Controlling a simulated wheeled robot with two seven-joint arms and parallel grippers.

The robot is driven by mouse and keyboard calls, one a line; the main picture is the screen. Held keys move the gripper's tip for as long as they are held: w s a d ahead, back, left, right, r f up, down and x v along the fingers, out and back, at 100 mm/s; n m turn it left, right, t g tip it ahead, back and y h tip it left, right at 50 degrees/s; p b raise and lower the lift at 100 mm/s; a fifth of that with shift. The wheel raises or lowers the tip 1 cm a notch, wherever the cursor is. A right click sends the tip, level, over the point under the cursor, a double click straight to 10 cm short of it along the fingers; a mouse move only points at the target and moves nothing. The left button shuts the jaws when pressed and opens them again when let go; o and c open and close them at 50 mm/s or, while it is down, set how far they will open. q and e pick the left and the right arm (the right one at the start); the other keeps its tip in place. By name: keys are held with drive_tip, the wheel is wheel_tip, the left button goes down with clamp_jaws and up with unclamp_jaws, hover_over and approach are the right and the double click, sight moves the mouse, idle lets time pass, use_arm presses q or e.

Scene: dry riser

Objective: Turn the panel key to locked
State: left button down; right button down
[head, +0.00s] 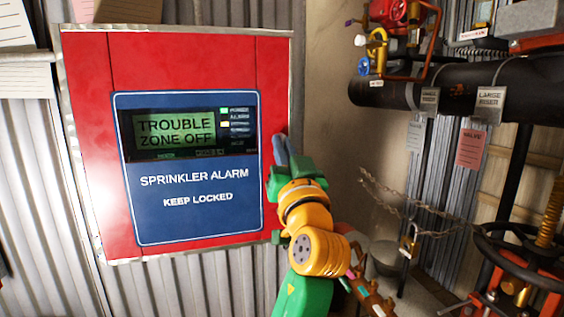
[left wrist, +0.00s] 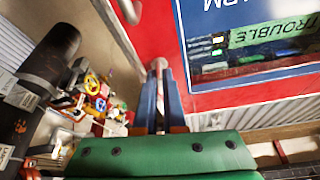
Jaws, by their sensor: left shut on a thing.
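The red alarm panel (head: 277,80) hangs on the corrugated wall, with a blue plate (head: 190,225) reading "SPRINKLER ALARM KEEP LOCKED". Its screen (head: 172,133) reads "TROUBLE ZONE OFF". My left gripper (head: 281,148) is at the panel's right edge, its blue fingers pointing up along it. In the left wrist view the fingers (left wrist: 160,78) are shut on a small pale metal piece (left wrist: 158,64), which looks like the panel key, beside the red panel (left wrist: 188,95). The fingers hide most of it, and I cannot tell its turn angle. My right gripper is not in view.
Right of the panel are a black pipe (head: 450,88) with hanging tags, a chain with a padlock (head: 409,241) and a dark valve handwheel (head: 520,250). Red and yellow valve fittings (head: 378,45) stand above the pipe. Bare wall (head: 335,110) lies between panel and pipe.

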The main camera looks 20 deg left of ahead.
use_arm(q)
drive_tip(key=shift+n+g+y+b, duration=0.4)
drive_tip(key=shift+n+y+b, duration=0.25)
drive_tip(key=shift+n, duration=0.75)
drive_tip(key=c, duration=1)
unclamp_jaws()
